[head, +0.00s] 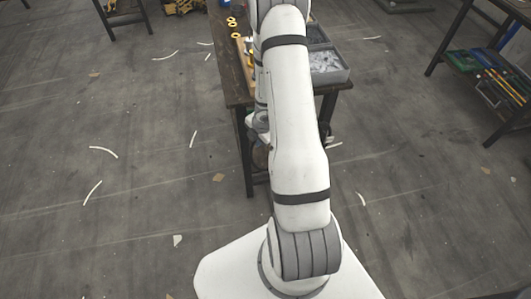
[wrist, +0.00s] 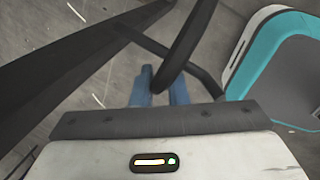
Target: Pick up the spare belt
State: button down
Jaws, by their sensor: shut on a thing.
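In the wrist view, my gripper (wrist: 159,88) has two blue fingers shut on a dark band, the spare belt (wrist: 187,45). The belt passes between the fingertips and curves up and to the right, out of the picture's top edge. The rest of its loop is out of view there. In the head view my own arm covers the gripper, and I cannot make out the belt.
A dark workbench (head: 233,83) stands under my arm, with a grey bin (head: 328,77) on it. In the wrist view a dark beam (wrist: 70,62) runs at left and a teal and white box-like thing (wrist: 282,62) is close at right. Open floor (head: 130,130) lies left.

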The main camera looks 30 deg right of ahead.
notch_tip(320, 180, up, 18)
jog(key=p, duration=1.5)
